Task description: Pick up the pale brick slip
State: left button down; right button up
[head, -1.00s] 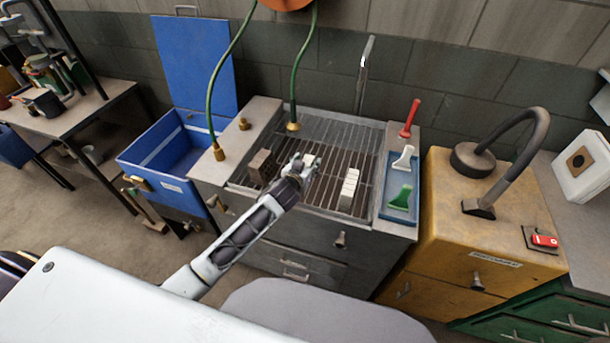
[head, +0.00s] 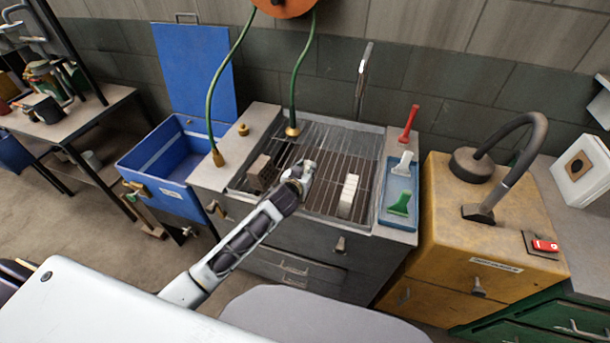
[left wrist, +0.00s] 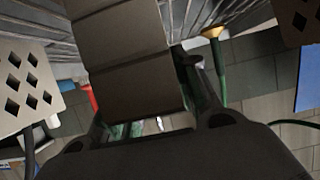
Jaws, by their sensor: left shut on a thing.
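My left gripper (head: 306,168) is over the front middle of the sink's wire rack, its fingers close together. In the left wrist view it is shut on the brick slip (left wrist: 120,55), a flat slab that looks grey-brown in shade and fills the middle of the picture. In the head view the gripper mostly hides the slip. A brown hollow brick (head: 262,173) stands on the rack left of the gripper. A white brick (head: 348,194) stands to its right. Brick faces with diamond holes show in the left wrist view at left and right. My right gripper is out of view.
Right of the rack (head: 328,206), a blue tray (head: 383,215) holds a green scraper (head: 400,203) and a white one. Green hoses hang behind. A blue bin (head: 165,150) is at left, a yellow cabinet (head: 520,240) at right. A tap (head: 361,80) rises at the back.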

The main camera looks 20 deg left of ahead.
pick_arm(q)
jog(key=shift+r, duration=5.05)
